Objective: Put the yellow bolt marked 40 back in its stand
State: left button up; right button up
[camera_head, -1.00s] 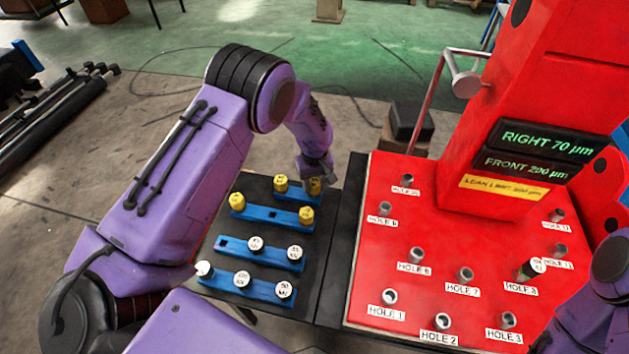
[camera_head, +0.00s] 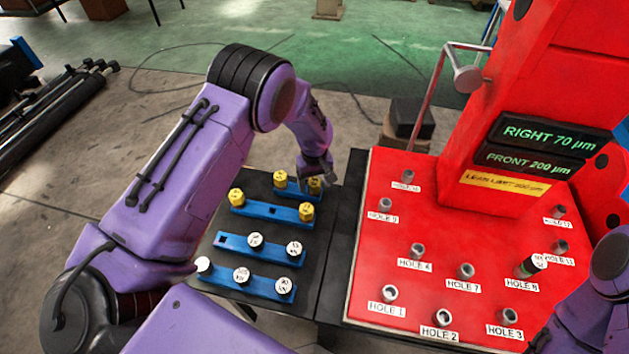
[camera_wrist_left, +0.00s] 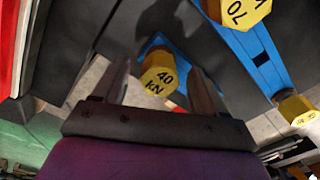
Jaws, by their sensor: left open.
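The yellow bolt marked 40 (camera_wrist_left: 160,76) shows in the left wrist view, its hexagonal head facing the camera, with the blue stand (camera_wrist_left: 160,44) behind it. In the head view this bolt (camera_head: 314,187) is at the right end of the far blue stand (camera_head: 296,190), partly hidden by my left gripper. My left gripper (camera_head: 315,177) is open. Its two fingers in the wrist view (camera_wrist_left: 160,90) stand on either side of the bolt head, with gaps showing. I cannot tell how deep the bolt sits. My right gripper is out of the picture; only its arm shows at the lower right.
Another yellow bolt (camera_head: 280,178) stands on the same far stand. The second stand (camera_head: 270,209) holds two yellow bolts; nearer stands (camera_head: 262,248) carry white-topped bolts. The red plate (camera_head: 372,235) with labelled holes lies right, with a dark bolt at HOLE 8 (camera_head: 527,267).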

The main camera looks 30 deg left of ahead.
pick_arm(q)
notch_tip(320, 180, up, 5)
jog(key=p, duration=0.4)
jog(key=shift+f, duration=0.1)
notch_tip(320, 180, up, 11)
jog(key=b, duration=0.2)
jog(key=shift+f, duration=0.2)
